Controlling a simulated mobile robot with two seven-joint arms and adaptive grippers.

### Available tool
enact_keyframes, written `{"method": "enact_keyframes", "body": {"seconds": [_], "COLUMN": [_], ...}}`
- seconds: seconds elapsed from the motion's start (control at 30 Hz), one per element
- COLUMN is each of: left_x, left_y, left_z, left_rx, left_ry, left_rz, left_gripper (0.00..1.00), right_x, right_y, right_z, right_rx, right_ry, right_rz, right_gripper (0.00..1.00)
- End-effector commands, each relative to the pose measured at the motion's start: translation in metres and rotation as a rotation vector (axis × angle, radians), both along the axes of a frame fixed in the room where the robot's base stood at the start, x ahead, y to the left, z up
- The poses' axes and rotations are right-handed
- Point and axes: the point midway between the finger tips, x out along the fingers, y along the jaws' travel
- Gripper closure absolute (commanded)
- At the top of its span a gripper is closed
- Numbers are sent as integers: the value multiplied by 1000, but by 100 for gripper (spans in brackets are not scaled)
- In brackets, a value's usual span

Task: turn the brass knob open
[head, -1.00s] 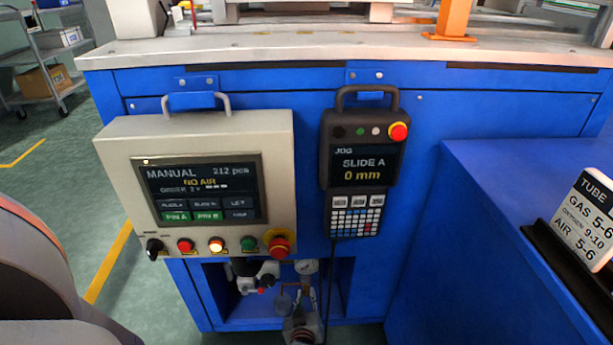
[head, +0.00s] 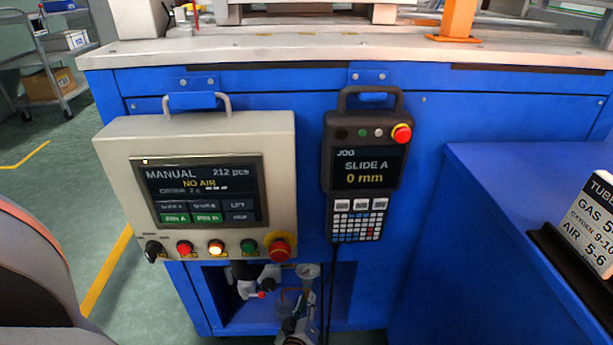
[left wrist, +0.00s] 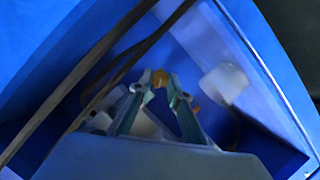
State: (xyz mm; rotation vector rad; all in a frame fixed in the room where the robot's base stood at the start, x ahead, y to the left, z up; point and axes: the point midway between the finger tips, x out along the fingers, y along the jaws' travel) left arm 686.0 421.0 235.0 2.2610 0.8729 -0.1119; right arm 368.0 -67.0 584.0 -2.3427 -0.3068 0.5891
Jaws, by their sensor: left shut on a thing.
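The brass knob (left wrist: 159,77) shows as a small yellow-brown patch between my fingertips in the left wrist view. My left gripper (left wrist: 160,88) is shut on it, one finger on each side, and hides much of it. In the head view my left gripper (head: 303,312) is low in the open bay of the blue machine, below a round gauge (head: 307,271). The knob cannot be made out clearly there. The screen on the beige panel (head: 205,190) reads MANUAL and NO AIR. My right gripper is in neither view.
A white and dark fitting (head: 245,280) with a red part sits left in the bay. A hanging pendant (head: 363,165) trails a dark cable (head: 331,290) past the bay. Cords cross the left wrist view (left wrist: 95,75). A blue cabinet (head: 510,230) stands at right.

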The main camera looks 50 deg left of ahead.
Motion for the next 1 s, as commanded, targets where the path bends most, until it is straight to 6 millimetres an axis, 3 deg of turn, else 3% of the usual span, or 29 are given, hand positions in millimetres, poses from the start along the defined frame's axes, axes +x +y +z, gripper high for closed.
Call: {"method": "enact_keyframes", "body": {"seconds": [0.13,0.17,0.2,0.23,0.67,1.0], "left_x": [-2,-2,-2,-2,-1,-1], "left_y": [-2,-2,-2,-1,-1,-2], "left_z": [-2,-2,-2,-2,2,36], "left_rx": [-1,-1,-1,-1,-1,-4], "left_ry": [5,5,5,5,2,-1], "left_rz": [-1,-1,-1,-1,0,1], "left_gripper": [100,77,67,65,65,65], "right_x": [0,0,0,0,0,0], "right_y": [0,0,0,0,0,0], "right_z": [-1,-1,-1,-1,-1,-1], "right_rx": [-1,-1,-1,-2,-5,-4], "right_ry": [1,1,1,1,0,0], "right_rz": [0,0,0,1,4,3], "right_gripper": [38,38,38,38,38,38]}}
